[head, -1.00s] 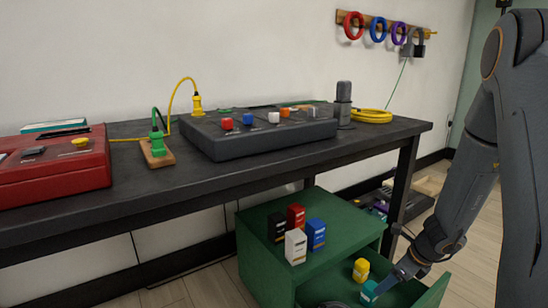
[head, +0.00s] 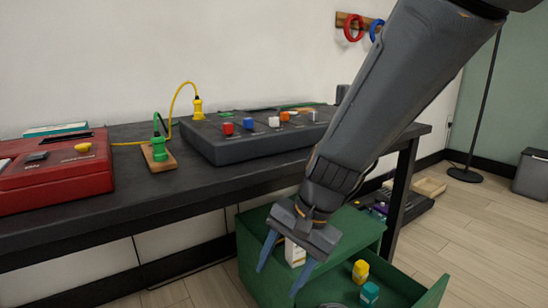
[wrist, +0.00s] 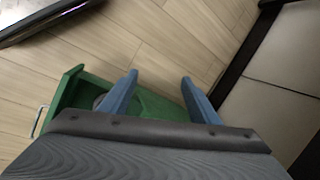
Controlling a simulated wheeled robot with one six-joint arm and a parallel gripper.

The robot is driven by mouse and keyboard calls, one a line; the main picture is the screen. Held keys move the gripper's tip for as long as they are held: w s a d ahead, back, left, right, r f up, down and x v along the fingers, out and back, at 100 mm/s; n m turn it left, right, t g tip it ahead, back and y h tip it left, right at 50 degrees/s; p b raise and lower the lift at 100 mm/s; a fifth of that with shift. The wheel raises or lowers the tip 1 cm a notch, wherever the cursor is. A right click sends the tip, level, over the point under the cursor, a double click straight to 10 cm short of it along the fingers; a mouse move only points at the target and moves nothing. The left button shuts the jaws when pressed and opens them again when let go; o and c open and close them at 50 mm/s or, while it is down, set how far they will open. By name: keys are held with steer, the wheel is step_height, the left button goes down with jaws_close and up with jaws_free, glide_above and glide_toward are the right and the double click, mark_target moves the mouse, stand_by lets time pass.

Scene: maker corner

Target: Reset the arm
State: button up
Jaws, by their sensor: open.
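My gripper (head: 283,279) is open and empty in the head view, its two blue fingers apart and pointing down. It hangs in front of the green cabinet (head: 253,257). My arm crosses the right half of the view. In the wrist view my gripper (wrist: 160,92) also shows its fingers apart with nothing between them. A white block (head: 294,252) on the cabinet top is partly hidden by my gripper. A yellow block (head: 360,271) and a teal block (head: 369,293) are in the open green drawer (head: 402,291).
A dark workbench (head: 90,215) runs along the wall. It bears a red box (head: 50,178), a green plug on a wooden block (head: 158,152) and a dark grey console (head: 240,152). Red and blue rings hang on the wall, partly behind my arm.

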steer(key=s+a+r+n+h+p, duration=0.1)
steer(key=s+r+n, duration=0.3)
steer(key=s+n, duration=0.3)
steer(key=s+a+r+n+h+p, duration=0.1)
steer(key=s+r+n, duration=0.2)
steer(key=s+n, duration=0.5)
steer(key=d+r+m+p, duration=0.3)
steer(key=d+r+p, duration=0.3)
steer(key=r+p, duration=0.3)
steer(key=s+d+r+m+h+p, duration=0.1)
steer(key=d+r+m+p, duration=0.2)
steer(key=d+r+p, duration=0.4)
steer(key=d+r+m+h+p, duration=0.1)
steer(key=d+r+m+p, duration=0.2)
steer(key=d+r+p, duration=0.4)
step_height(320, 180, up, 5)
steer(key=p, duration=1.3)
steer(key=shift+s+p, duration=0.3)
steer(key=shift+s, duration=0.1)
